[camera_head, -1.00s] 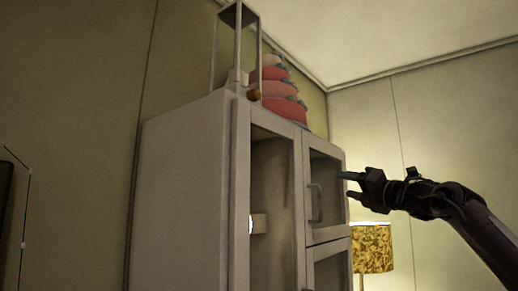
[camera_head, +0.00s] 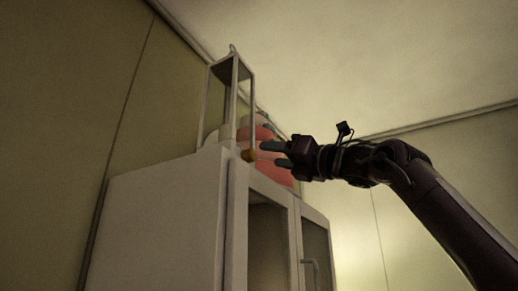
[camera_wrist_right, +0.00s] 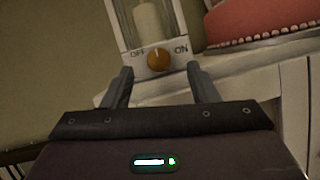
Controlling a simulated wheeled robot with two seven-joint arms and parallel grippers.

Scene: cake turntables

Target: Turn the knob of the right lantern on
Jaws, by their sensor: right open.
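The lantern (camera_head: 207,108) is a pale open frame with a ring on top, standing on top of a white cabinet. Its round orange-brown knob (camera_head: 249,155) is on its front. In the right wrist view the knob (camera_wrist_right: 158,59) sits between the printed words OFF on the left and ON on the right, and a white candle (camera_wrist_right: 148,22) stands above it. My right gripper (camera_head: 268,153) is open, its fingertips close to the knob in the head view. In the right wrist view its fingertips (camera_wrist_right: 160,72) are either side of the knob's line, with nothing between them. My left gripper is out of view.
The white cabinet (camera_head: 155,220) with glass doors stands below the lantern. A red tiered cake (camera_head: 277,170) is behind my right gripper, and its edge shows at the upper right of the wrist view (camera_wrist_right: 255,20).

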